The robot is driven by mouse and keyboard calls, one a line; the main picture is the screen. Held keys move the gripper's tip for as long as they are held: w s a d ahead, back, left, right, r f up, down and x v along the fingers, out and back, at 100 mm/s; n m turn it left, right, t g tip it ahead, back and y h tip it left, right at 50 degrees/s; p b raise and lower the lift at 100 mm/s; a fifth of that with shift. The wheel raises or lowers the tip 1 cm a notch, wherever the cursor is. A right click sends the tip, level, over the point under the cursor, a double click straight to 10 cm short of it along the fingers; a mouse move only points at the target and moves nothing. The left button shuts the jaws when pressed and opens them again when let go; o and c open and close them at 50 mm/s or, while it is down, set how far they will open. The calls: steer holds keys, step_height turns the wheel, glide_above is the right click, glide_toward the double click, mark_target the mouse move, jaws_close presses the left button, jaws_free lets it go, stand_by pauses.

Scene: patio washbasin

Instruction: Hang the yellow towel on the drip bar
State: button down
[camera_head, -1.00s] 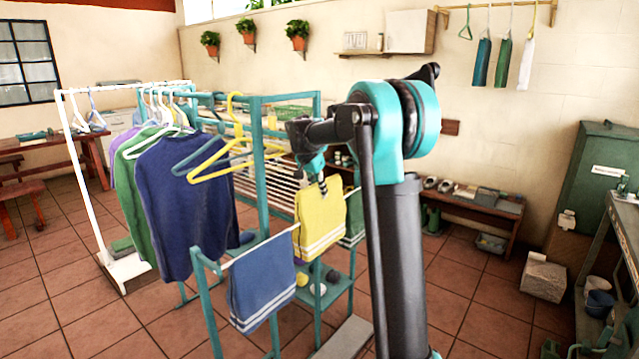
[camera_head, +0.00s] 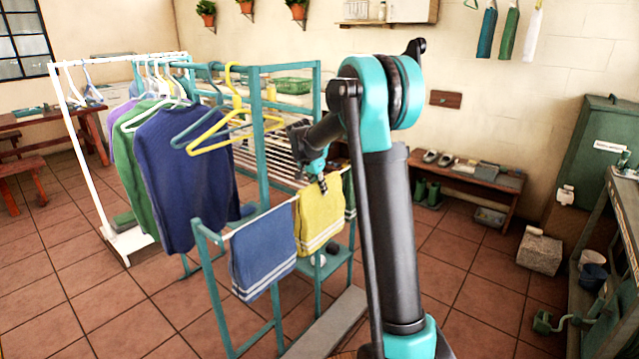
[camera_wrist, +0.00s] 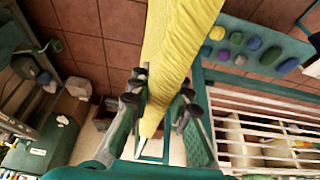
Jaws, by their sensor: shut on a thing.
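The yellow towel (camera_head: 321,219) hangs down from my gripper (camera_head: 322,186), its pale stripes near the lower edge. In the wrist view the yellow towel (camera_wrist: 180,45) runs between the two fingers of my gripper (camera_wrist: 160,105), which is shut on it. The pale drip bar (camera_head: 225,236) is on the teal rack, with a striped blue towel (camera_head: 262,260) draped over it. The yellow towel is at the far right end of that bar. Whether it touches the bar, I cannot tell.
A dark green cloth (camera_head: 349,192) is just behind the yellow towel. The wrist view shows a teal shelf with several stones (camera_wrist: 238,59) and a white slatted rack (camera_wrist: 260,135).

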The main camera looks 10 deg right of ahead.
steer(key=shift+f, duration=0.3)
steer(key=c, duration=1.3)
jaws_free()
steer(key=shift+c, duration=0.2)
steer(key=shift+r, duration=4.5)
steer(key=s+d+f+n+y, duration=0.1)
steer(key=s+f+n, duration=0.2)
steer(key=s, duration=1)
steer(key=s+d+f+n+y, duration=0.1)
steer(key=s+d+f+n, duration=0.1)
steer(key=s+f, duration=0.7)
steer(key=s+d+f+n+t+y, duration=0.1)
steer(key=s+f+n, duration=0.3)
steer(key=s, duration=1.3)
steer(key=shift+d+f, duration=0.3)
steer(key=shift+f, duration=0.65)
